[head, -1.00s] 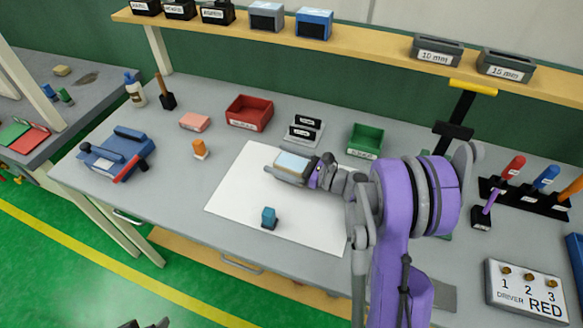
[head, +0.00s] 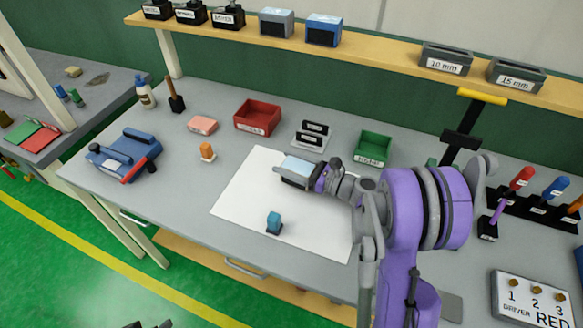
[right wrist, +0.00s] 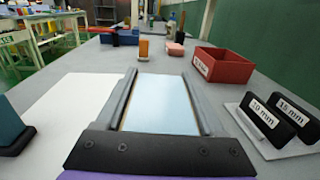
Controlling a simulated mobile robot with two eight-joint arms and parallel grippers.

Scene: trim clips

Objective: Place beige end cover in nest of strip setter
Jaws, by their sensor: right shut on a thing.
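My right gripper (head: 284,171) is shut on a flat piece (head: 299,166) with a pale blue top and a beige edge; I take it for the end cover. In the right wrist view, the piece (right wrist: 160,104) lies between the two long grey fingers (right wrist: 158,75). The gripper is over the back part of the white sheet; its exact height is unclear. A blue device with a red lever (head: 125,156), probably the strip setter, stands at the table's left end, well apart from the gripper. Its nest cannot be made out. Dark tips at the bottom edge may be my left gripper (head: 148,324).
A teal block (head: 274,222) stands on the white sheet (head: 245,200). An orange piece (head: 207,151), a pink block (head: 202,125), a red bin (head: 257,117), labelled black blocks (head: 312,135) and a green bin (head: 373,148) stand around it. The front left of the table is clear.

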